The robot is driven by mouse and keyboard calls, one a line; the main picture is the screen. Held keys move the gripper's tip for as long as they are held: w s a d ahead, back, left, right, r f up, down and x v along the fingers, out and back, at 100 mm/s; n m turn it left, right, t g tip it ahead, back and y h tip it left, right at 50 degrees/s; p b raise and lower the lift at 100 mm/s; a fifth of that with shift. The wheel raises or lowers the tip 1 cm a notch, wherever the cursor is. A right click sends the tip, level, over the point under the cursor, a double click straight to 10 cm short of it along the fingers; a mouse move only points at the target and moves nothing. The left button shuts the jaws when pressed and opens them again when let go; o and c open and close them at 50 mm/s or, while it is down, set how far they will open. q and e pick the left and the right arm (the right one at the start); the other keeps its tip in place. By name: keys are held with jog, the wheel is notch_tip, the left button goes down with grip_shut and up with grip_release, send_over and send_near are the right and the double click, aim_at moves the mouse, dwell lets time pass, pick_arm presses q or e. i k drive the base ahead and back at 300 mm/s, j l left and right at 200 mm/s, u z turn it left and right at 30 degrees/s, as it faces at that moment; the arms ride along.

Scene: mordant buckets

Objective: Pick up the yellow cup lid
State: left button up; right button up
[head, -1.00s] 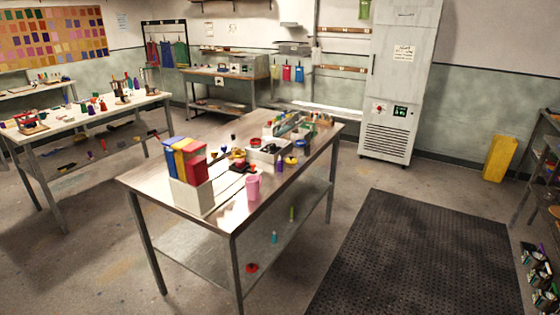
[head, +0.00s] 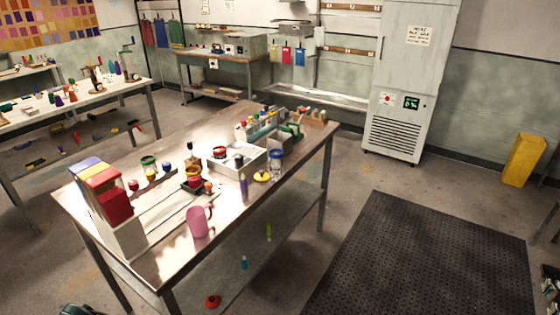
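The yellow cup lid (head: 262,176) is a small round yellow disc with a dark knob on top. It lies flat on the steel table (head: 165,262), near the table's right edge. It sits just left of and in front of a clear jar with a blue top (head: 275,163) and to the right of a purple bottle (head: 243,187). Neither of my grippers can be made out in the head view. A small dark shape at the bottom left edge may be part of my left arm.
A pink mug (head: 200,221) stands in front of the lid. A white tray (head: 240,167) is behind it, and a white bin with coloured boxes (head: 122,240) is at the near left.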

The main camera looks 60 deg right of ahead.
aim_at(261, 176)
jog(key=l, duration=1.6)
jog(key=i+l, duration=0.15)
jog(key=l, duration=1.45)
